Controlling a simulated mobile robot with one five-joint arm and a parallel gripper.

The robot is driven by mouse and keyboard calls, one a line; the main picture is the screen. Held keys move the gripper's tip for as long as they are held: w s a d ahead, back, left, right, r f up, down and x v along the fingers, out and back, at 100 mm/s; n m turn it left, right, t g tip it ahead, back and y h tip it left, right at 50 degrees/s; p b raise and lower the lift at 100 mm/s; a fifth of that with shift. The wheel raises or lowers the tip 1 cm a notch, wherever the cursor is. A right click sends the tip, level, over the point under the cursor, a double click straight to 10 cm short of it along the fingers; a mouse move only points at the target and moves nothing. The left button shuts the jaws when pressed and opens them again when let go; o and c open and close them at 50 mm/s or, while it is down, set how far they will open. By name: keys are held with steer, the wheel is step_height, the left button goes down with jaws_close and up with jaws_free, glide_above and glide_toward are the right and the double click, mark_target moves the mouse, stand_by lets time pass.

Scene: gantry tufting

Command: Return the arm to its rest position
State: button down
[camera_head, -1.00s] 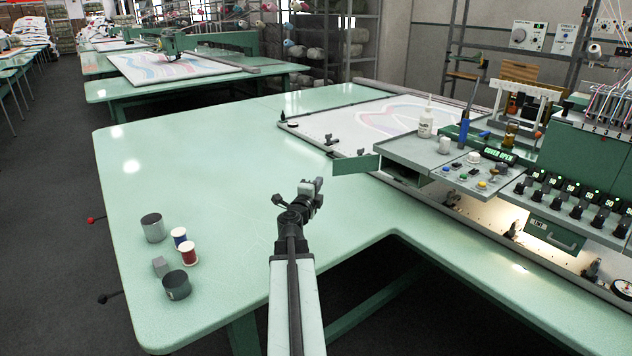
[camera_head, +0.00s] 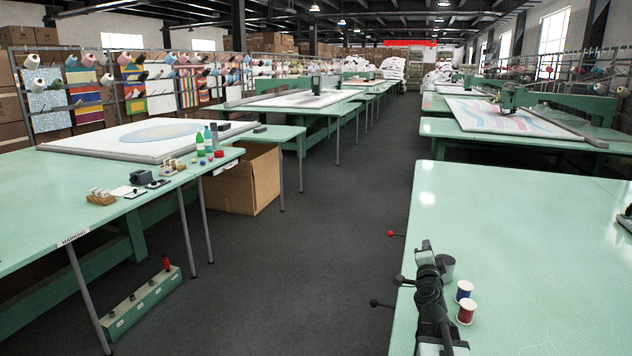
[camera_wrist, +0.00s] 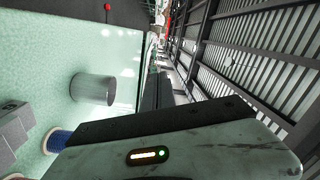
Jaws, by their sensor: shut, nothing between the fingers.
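My arm stands up at the lower right of the head view, folded close, with my gripper (camera_head: 426,250) at its top. The gripper is shut and empty. It is seen against the near left edge of the right-hand green table (camera_head: 520,230), beside a grey cylinder (camera_head: 446,267). The wrist view is tilted sideways. A pale housing of my own with a small lit strip fills its lower part, and the grey cylinder (camera_wrist: 93,89) shows at left, apart from it.
Two thread spools, blue (camera_head: 464,291) and red (camera_head: 466,312), stand right of my arm. A grey block (camera_wrist: 14,130) shows in the wrist view. A dark-floored aisle (camera_head: 330,220) lies open to the left. Beyond it are the marking table (camera_head: 60,215) and a cardboard box (camera_head: 245,180).

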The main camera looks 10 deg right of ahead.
steer(key=w+a+f+n+y, duration=0.2)
steer(key=a+n+y, duration=0.1)
steer(key=a, duration=0.5)
steer(key=w+a+f+n+y, duration=0.1)
steer(key=w+a+n+y, duration=0.15)
steer(key=a, duration=0.45)
steer(key=s+a+f+n+g+y, duration=0.3)
steer(key=a+f+n, duration=0.15)
steer(key=a, duration=0.45)
steer(key=s+a+f+n+g+y, duration=0.2)
steer(key=a+f+n+g+y, duration=0.15)
steer(key=a+f, duration=0.45)
steer(key=s+a+f+n+g+h, duration=0.25)
steer(key=s+f+n+g, duration=0.2)
steer(key=s, duration=0.35)
steer(key=s+d+f+g+h, duration=0.2)
steer(key=s+d+f+g, duration=0.25)
steer(key=s, duration=0.55)
step_height(320, 180, up, 14)
steer(key=s+d+g+p, duration=0.1)
steer(key=s+p, duration=0.1)
steer(key=p, duration=1.1)
steer(key=shift+f, duration=0.25)
